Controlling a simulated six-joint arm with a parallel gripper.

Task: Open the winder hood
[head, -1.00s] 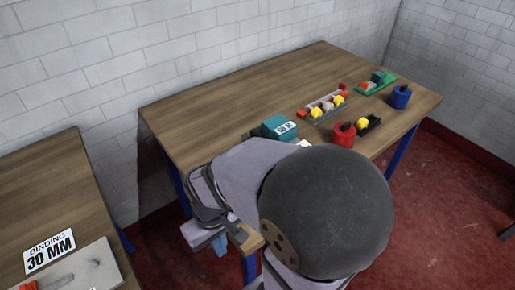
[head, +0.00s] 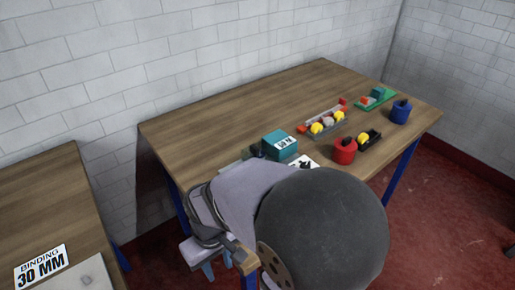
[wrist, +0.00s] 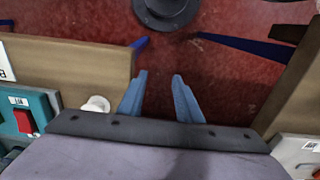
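A teal box-shaped cover (head: 278,146) with a white label stands on the far table behind my arm; it looks like the winder hood, and it appears closed. My arm hides its lower front. In the wrist view a teal casing (wrist: 42,103) with a label and a red block shows at the left edge; I cannot tell if it is the same part. My gripper (wrist: 158,75) is open and empty, its two blue fingers apart over the red floor between two table edges. In the head view the fingers show only partly, below the table's front left corner.
On the far table (head: 215,105) are a red pot (head: 344,152), a blue pot (head: 400,114), a tray with yellow pieces (head: 325,123) and a green tray (head: 375,100). A near table with a "BINDING 30 MM" sign (head: 41,267) is at left. Floor lies between them.

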